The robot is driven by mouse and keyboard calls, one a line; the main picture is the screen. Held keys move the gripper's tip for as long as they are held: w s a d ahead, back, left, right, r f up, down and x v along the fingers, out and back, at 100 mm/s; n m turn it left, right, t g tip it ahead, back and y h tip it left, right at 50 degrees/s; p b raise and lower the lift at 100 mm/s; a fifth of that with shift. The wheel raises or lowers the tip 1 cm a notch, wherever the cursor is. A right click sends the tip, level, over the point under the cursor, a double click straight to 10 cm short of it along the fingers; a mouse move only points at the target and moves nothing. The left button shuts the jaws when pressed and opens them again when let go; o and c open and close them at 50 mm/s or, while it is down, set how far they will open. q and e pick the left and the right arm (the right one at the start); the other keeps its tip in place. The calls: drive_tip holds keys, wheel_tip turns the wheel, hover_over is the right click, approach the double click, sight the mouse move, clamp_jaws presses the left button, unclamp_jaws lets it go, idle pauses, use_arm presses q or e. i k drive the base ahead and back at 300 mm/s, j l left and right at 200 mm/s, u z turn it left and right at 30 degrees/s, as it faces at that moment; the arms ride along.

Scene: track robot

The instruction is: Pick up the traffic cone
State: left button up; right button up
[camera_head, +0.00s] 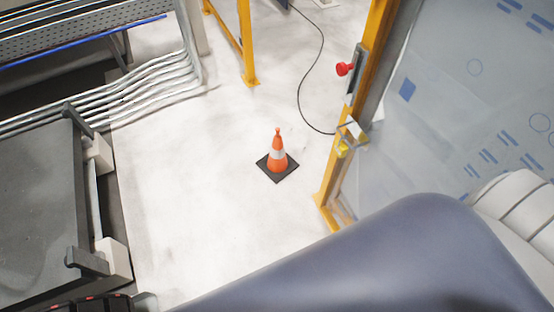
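The traffic cone (277,153) is orange with a white band and stands upright on its dark square base on the light floor, near the middle of the head view. Nothing touches it. A large blue-grey rounded arm link of mine fills the lower right, nearer to the camera than the cone. Neither of my grippers can be made out in this view.
A yellow post (345,125) with a red button (344,69) and a transparent panel (450,100) stand right of the cone. A black cable (300,95) lies behind it. Pipes (150,80) and a dark platform (35,210) are at left. Floor around the cone is clear.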

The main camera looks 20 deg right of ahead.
sight(277, 164)
drive_tip(key=z, duration=0.25)
drive_tip(key=i+j+z, duration=0.15)
drive_tip(key=i+z, duration=0.15)
drive_tip(key=z, duration=0.15)
drive_tip(key=i+j+z, duration=0.25)
drive_tip(key=z, duration=0.25)
drive_tip(key=i+j+z, duration=0.2)
drive_tip(key=j+z, duration=0.25)
drive_tip(key=l, duration=0.1)
